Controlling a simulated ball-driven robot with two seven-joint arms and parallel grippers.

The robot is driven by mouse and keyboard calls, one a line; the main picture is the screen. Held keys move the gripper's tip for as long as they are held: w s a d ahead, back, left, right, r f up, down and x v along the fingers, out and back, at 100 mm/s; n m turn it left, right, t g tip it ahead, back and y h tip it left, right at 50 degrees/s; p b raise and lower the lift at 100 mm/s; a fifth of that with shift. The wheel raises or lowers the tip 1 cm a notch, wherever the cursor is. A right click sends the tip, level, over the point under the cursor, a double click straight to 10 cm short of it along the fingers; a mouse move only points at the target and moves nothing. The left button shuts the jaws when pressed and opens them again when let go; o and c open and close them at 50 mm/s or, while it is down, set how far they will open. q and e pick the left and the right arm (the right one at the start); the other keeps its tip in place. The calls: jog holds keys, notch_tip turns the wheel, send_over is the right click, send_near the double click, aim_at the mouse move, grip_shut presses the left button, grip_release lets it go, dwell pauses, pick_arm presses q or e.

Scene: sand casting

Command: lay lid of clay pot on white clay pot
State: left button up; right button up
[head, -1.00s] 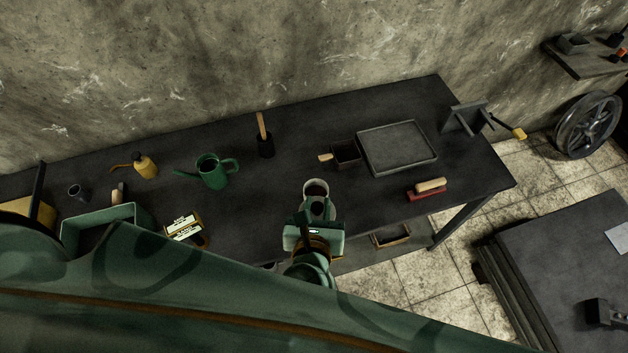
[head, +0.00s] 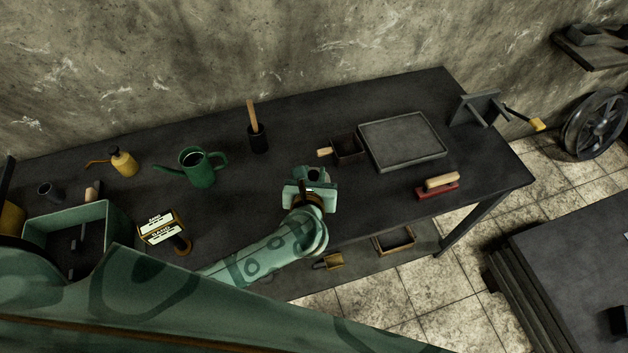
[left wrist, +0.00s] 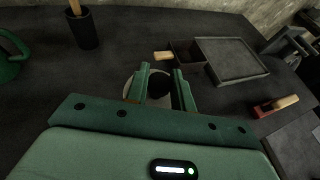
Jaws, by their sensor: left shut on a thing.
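My left gripper (head: 317,174) is over the front middle of the dark workbench in the head view. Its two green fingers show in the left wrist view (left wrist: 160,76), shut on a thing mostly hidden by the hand. A dark round shape (left wrist: 158,86) shows between the fingers; I cannot tell whether it is the lid or a dark opening. A pale round edge (left wrist: 129,86), likely of the white clay pot, shows beside and below the fingers. In the head view the gripper hides the pot. Whether lid and pot touch cannot be told. My right gripper is not in view.
A grey tray (head: 402,141), a small dark box (head: 347,149) and a red-based brush (head: 438,187) lie to the right. A dark holder with a wooden handle (head: 257,139) and a green watering can (head: 198,169) stand left. Bare bench lies between them.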

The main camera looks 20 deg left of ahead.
pick_arm(q)
jog(key=shift+f, duration=0.65)
jog(key=shift+r, duration=0.2)
jog(key=shift+f, duration=0.25)
jog(key=o, duration=1)
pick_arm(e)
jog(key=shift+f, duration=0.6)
pick_arm(q)
jog(key=shift+r, duration=0.15)
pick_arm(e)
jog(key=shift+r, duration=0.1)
pick_arm(q)
jog(key=shift+r, duration=0.25)
jog(key=p+v, duration=0.1)
jog(key=v, duration=1.1)
jog(key=shift+f, duration=0.15)
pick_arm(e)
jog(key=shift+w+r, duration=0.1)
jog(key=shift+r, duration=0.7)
